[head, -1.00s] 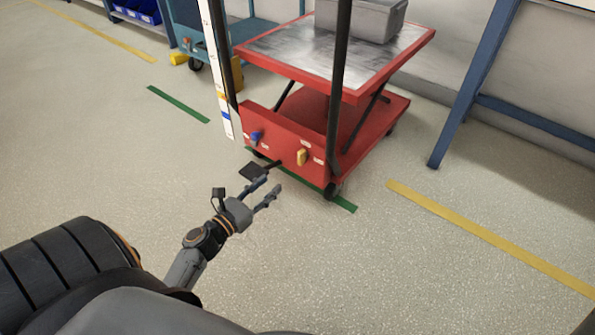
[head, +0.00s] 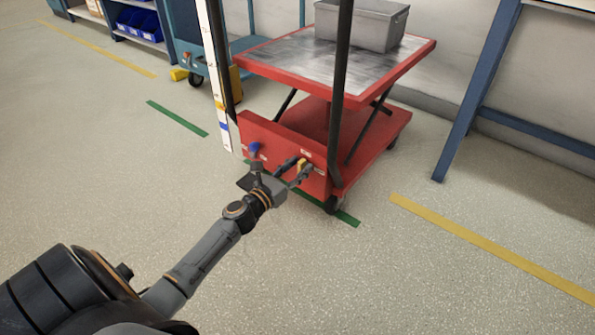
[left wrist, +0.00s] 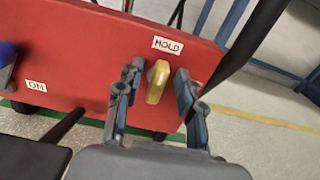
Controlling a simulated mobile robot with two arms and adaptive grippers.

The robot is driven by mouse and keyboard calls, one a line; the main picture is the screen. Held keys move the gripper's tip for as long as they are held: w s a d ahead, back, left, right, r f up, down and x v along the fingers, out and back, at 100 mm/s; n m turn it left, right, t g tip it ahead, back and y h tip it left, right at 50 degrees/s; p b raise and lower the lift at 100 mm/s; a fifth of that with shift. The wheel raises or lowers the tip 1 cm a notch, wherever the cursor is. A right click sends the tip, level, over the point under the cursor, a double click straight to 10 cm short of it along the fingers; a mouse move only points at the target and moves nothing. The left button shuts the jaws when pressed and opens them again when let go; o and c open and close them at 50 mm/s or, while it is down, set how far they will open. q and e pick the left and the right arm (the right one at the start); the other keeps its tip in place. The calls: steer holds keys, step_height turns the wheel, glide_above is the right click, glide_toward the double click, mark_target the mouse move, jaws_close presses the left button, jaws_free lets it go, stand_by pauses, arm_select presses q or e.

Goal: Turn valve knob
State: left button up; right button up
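A yellow valve knob (left wrist: 157,82) sits on the red front panel of the lift cart (left wrist: 70,50), under a "HOLD" label. In the head view the yellow knob (head: 302,166) is partly covered by my gripper. My left gripper (head: 292,170) is at the panel. In the left wrist view its two fingers (left wrist: 157,95) stand open, one on each side of the yellow knob, with a gap on both sides. A blue knob (head: 254,150) is further left on the panel; it also shows in the left wrist view (left wrist: 6,54), near an "ON" label. My right gripper is not in view.
A grey bin (head: 365,25) stands on the cart's metal top. A blue table leg (head: 475,95) stands at right. The floor in front is clear, with green and yellow tape lines.

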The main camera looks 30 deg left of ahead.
arm_select(q)
jaws_close()
